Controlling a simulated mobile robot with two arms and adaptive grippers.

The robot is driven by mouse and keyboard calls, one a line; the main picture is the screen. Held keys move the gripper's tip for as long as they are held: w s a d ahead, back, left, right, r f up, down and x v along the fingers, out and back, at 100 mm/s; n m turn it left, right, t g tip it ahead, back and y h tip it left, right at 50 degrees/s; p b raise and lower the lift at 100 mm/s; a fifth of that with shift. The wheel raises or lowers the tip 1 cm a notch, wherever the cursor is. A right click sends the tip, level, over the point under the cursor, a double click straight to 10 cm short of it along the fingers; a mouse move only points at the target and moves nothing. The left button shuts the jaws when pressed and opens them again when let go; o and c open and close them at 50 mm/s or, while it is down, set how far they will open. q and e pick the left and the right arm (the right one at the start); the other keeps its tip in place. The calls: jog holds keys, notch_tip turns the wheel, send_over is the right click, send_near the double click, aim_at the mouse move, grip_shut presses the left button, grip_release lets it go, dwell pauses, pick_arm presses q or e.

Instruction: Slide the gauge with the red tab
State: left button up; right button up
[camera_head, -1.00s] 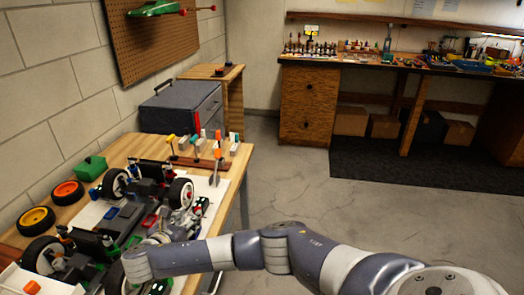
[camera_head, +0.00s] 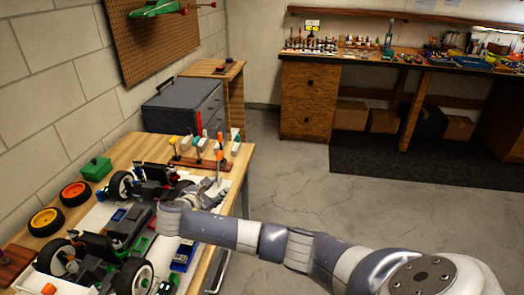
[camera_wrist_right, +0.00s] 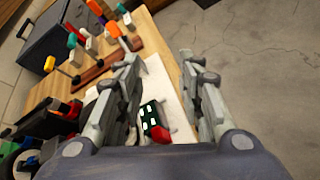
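A small dark green piece with white squares and a red end (camera_wrist_right: 153,119) lies on the white mat (camera_wrist_right: 168,88) in the right wrist view. It shows between the fingers of my right gripper (camera_wrist_right: 158,58), near the left finger. The red end looks like the red tab, but I cannot tell for sure that this is the gauge. The right gripper is open, its fingers apart with nothing held. In the head view the right gripper (camera_head: 208,188) is beside the far end of the racecar (camera_head: 118,222), above the mat. My left gripper is not in view.
A rack of colour-handled tools (camera_head: 203,163) stands just beyond the right gripper. A green box (camera_head: 96,168) and two loose wheels (camera_head: 75,193) are at the left. A grey toolbox (camera_head: 180,108) is behind. The table's right edge is close to the gripper.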

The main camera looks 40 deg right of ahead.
jog(key=s+d+r+m+p, duration=0.1)
jog(key=d+r+m+p, duration=0.1)
jog(key=d, duration=0.7)
jog(key=s+d+r+m+g+h+p, duration=0.1)
jog(key=d+r+m+p, duration=0.2)
jog(key=d, duration=0.6)
jog(key=shift+s+r+h, duration=0.2)
jog(key=shift+r+h, duration=0.1)
jog(key=shift+r, duration=0.35)
